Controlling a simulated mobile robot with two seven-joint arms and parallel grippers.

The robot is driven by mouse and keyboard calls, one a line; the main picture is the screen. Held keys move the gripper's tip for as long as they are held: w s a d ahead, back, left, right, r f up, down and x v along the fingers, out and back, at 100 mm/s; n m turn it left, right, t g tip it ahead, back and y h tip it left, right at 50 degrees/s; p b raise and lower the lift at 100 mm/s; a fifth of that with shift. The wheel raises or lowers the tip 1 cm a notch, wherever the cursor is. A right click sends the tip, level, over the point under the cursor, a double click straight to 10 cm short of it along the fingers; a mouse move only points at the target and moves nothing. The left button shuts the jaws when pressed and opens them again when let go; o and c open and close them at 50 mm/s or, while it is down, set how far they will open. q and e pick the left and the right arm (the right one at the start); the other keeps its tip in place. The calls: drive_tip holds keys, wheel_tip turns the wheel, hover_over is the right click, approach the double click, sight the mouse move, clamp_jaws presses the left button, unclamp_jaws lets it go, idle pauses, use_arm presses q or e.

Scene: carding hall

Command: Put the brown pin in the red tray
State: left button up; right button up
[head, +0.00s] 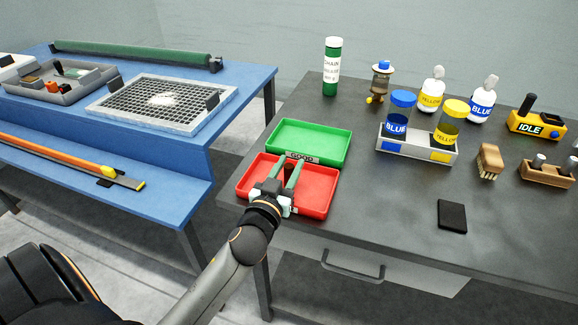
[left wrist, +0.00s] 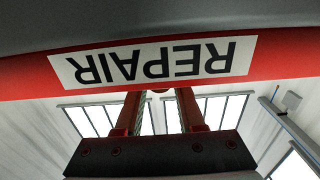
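The red tray (head: 320,188) sits at the near left of the dark table. In the left wrist view its edge fills the top, with an upside-down REPAIR label (left wrist: 152,61). My left gripper (head: 283,174) is over the red tray, its two fingers spread apart with a clear gap. A small dark brown piece, seemingly the brown pin (head: 289,168), shows between the fingertips, nearer the right finger. It looks to be within the tray, but whether it touches the tray floor I cannot tell. In the left wrist view the fingers (left wrist: 160,108) also stand apart. My right gripper is out of view.
A green tray (head: 322,139) labelled GOOD adjoins the red one behind. To the right stand a rack (head: 417,146) of blue and yellow jars, a brush (head: 489,160) and a black pad (head: 452,215). A blue bench (head: 228,84) is at left.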

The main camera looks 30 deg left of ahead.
use_arm(q)
drive_tip(key=shift+o, duration=1.4)
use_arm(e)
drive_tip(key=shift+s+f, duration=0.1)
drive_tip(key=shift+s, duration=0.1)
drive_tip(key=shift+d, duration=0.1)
use_arm(q)
drive_tip(key=shift+r, duration=0.3)
drive_tip(key=b+v, duration=0.2)
drive_tip(key=v, duration=1)
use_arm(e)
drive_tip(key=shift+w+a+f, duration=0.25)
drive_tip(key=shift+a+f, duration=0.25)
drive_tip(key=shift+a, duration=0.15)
use_arm(q)
drive_tip(key=shift+f, duration=0.15)
